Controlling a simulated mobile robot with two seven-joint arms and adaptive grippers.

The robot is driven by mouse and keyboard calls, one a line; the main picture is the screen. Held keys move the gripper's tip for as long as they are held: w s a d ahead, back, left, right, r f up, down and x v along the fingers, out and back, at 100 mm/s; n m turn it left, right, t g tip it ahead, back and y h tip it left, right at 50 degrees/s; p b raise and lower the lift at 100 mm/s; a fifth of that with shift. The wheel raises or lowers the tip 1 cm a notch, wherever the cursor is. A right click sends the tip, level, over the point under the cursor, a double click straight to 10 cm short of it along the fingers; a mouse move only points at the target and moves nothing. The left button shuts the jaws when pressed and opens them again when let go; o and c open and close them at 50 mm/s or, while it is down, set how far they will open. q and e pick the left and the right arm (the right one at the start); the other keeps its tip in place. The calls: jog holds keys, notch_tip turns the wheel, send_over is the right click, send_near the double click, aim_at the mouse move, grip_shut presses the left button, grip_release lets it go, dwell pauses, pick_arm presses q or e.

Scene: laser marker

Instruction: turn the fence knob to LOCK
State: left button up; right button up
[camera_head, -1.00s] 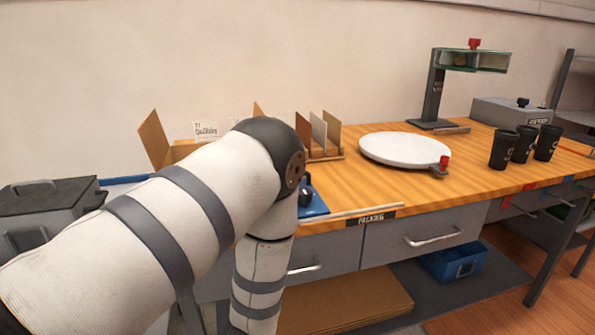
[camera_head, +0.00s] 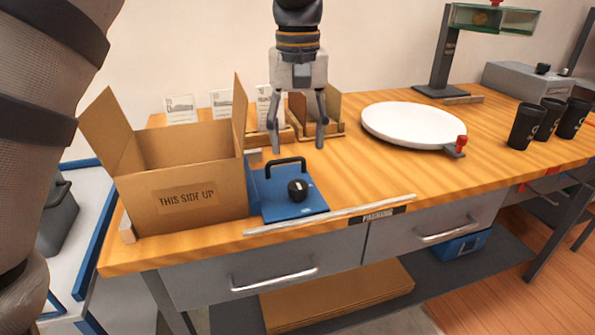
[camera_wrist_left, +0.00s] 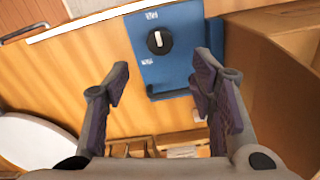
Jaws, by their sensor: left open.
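The fence knob (camera_head: 298,190) is a black round knob on top of a blue fence plate (camera_head: 278,207), near the table's front edge. In the left wrist view the knob (camera_wrist_left: 158,40) shows a white pointer line running roughly up and down the picture. Two small white labels lie beside it, too small to read surely. My left gripper (camera_head: 297,143) is open and empty, fingers pointing down, above and behind the knob. In the left wrist view the knob lies beyond the fingertips (camera_wrist_left: 161,72), untouched. My right gripper is not in view.
An open cardboard box (camera_head: 185,195) stands just left of the blue plate. A black handle (camera_head: 286,162) rises at the plate's back. Card holders (camera_head: 335,115) stand behind the gripper. A white turntable (camera_head: 410,124) is to the right. The table between plate and turntable is clear.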

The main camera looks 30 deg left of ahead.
aim_at(298, 183)
pick_arm(q)
notch_tip(298, 183, down, 9)
jog(key=shift+f, duration=0.1)
jog(key=c, duration=1.1)
jog(key=shift+c, duration=0.2)
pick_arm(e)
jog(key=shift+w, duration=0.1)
